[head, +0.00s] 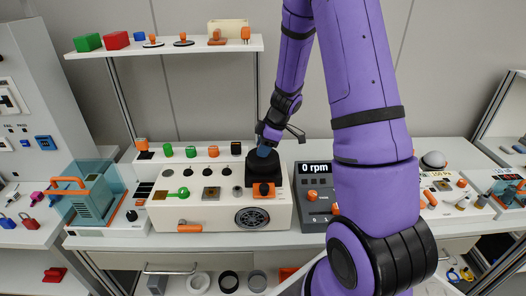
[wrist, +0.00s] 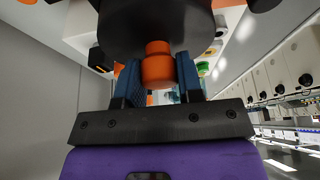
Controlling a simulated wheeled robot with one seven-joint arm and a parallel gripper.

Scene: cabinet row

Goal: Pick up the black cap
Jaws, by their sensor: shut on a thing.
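The black cap (head: 263,172) is a wide dark cylinder at the right end of the white panel box's top in the head view. In the wrist view the black cap (wrist: 200,28) fills the top middle, with an orange knob (wrist: 158,66) on it. My gripper (head: 266,152) is right above the cap in the head view. In the wrist view its blue fingers (wrist: 158,80) are shut on the orange knob, one on each side. I cannot tell whether the cap touches the box. The knob is hidden in the head view.
A dark unit reading "0 rpm" (head: 317,195) stands close on the right. A teal container with an orange handle (head: 90,195) stands at the left. A shelf (head: 165,48) hangs behind.

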